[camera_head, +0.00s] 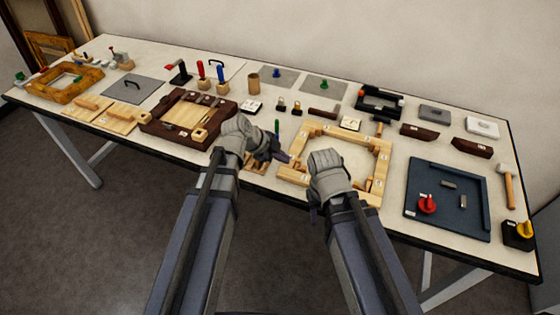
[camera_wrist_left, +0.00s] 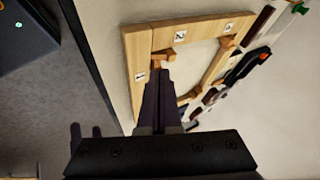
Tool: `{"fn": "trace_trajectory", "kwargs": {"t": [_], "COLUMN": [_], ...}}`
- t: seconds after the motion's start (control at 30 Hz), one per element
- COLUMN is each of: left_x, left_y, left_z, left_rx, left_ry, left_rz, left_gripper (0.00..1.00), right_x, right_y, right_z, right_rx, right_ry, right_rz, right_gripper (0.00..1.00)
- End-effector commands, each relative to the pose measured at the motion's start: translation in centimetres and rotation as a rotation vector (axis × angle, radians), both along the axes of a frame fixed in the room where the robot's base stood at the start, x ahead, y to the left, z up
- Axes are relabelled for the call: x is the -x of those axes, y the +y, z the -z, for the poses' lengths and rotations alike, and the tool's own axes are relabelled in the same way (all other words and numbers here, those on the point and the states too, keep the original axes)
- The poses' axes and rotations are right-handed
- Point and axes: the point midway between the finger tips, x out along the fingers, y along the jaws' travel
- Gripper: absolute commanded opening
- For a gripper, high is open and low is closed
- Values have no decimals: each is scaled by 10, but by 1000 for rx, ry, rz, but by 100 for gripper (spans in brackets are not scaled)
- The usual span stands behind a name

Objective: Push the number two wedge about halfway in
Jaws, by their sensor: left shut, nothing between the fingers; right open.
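A pale wooden frame (camera_head: 309,130) with numbered labels and wedges at its inner corners lies on the table. The wrist view shows its number two label (camera_wrist_left: 180,36) on a side piece. The orange-brown wedge (camera_wrist_left: 163,55) sits at the inside corner near that label, part of it out of the joint. My left gripper (camera_wrist_left: 165,73) is shut and empty; its tips are right at the wedge, and I cannot tell whether they touch. In the head view my left gripper (camera_head: 284,157) is at the frame's left side. My right gripper (camera_head: 327,168) is open over the frame's near side, its fingers mostly hidden.
A dark blue tray (camera_head: 470,220) with a red knob (camera_head: 427,204) stands to the right. A brown frame (camera_head: 160,132) lies left of my left arm. Dark brown blocks (camera_head: 420,132) and a hammer (camera_head: 507,185) lie at the right. The frame's middle is bare.

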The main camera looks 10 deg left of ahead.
Motion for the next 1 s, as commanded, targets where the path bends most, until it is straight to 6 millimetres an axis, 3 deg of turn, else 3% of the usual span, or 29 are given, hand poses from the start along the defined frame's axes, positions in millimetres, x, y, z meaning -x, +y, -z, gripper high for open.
{"fn": "trace_trajectory", "kwargs": {"t": [0.03,0.1,0.33,0.87,1.0], "left_x": [-5,-8,-17,-21,-30], "left_y": [-5,-10,-22,-28,-30], "left_z": [14,23,41,46,46], "left_rx": [-1,-1,-1,-1,-1], "left_ry": [-1,0,0,0,0], "left_rz": [2,2,1,-1,0], "left_gripper": [0,0,0,0,0], "right_x": [0,0,0,0,0], "right_y": [0,0,0,0,0], "right_z": [14,23,41,46,46], "right_rx": [0,0,0,0,0], "right_ry": [0,0,0,0,0], "right_rz": [0,0,0,0,0], "right_gripper": [50,50,50,50,50]}}
